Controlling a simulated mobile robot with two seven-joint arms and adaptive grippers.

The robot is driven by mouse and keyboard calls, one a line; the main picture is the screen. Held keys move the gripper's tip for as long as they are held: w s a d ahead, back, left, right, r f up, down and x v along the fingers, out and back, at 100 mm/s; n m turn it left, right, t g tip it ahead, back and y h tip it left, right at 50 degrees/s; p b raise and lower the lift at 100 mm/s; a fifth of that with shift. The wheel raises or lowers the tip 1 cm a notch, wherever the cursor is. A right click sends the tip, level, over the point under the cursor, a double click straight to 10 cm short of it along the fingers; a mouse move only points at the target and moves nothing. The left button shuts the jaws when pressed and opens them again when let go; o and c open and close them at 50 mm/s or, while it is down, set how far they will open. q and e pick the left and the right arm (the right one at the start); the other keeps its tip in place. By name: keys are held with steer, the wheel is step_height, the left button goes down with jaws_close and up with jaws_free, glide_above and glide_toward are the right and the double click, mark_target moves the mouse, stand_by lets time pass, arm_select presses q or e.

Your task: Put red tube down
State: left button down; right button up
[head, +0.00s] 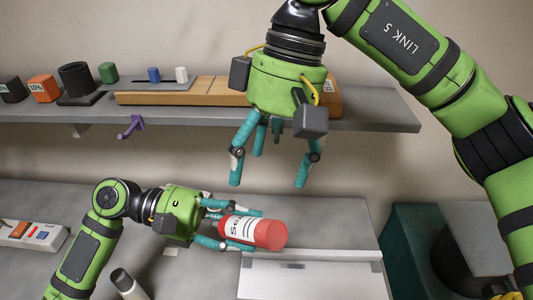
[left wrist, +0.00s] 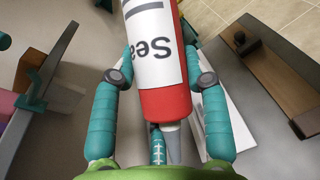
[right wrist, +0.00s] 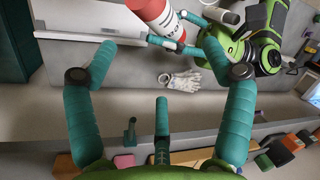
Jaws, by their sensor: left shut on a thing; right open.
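The red tube (head: 268,234) has a white label and lies sideways in my left gripper (head: 238,230), above the grey lower counter. In the left wrist view the tube (left wrist: 158,75) stands between the teal fingers, its white label showing part of a word. The tube (right wrist: 158,15) also shows at the top of the right wrist view. My left gripper is shut around it. My right gripper (head: 268,180) is open and empty, fingers pointing down, in front of the shelf and above the tube.
A grey shelf (head: 385,118) holds an orange block (head: 42,88), a black cup (head: 75,79), a green block (head: 108,72) and a wooden board (head: 205,92). A white panel (head: 310,280) sits on the counter below the tube. A white and black cylinder (head: 127,284) stands at the lower left.

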mark_target(251, 225)
steer(key=x, duration=1.1)
steer(key=shift+s+a+f, duration=0.1)
steer(key=shift+f, duration=0.15)
steer(key=c, duration=1.4)
arm_select(q)
steer(key=c, duration=0.5)
jaws_free()
steer(key=shift+c, duration=0.2)
